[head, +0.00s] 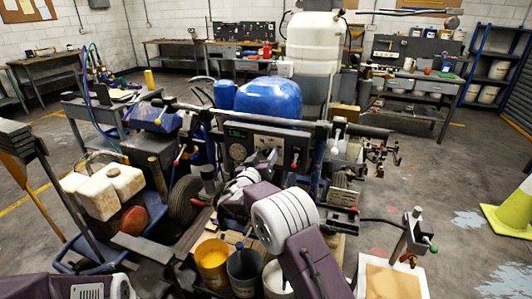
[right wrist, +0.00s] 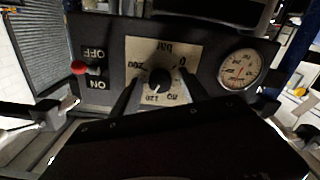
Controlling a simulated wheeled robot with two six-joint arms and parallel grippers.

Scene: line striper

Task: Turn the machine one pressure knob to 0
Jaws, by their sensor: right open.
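The line striper's control panel (head: 294,149) faces me in the middle of the head view. In the right wrist view, where the lettering is upside down, the black pressure knob (right wrist: 160,79) sits on a cream dial plate (right wrist: 149,50) marked in bar. Its pale mark seems to point down toward 120; the 0 is at the upper right. My right gripper (right wrist: 161,91) is open, with one dark finger on each side of the knob. I cannot tell whether they touch it. My left gripper is out of view.
A round gauge (right wrist: 241,69) and a red-tipped OFF/ON switch (right wrist: 79,67) flank the dial. A blue tank (head: 268,97) stands behind the panel. Paint buckets (head: 212,262) stand below it. A yellow-green cone (head: 514,215) is at the right, with open floor nearby.

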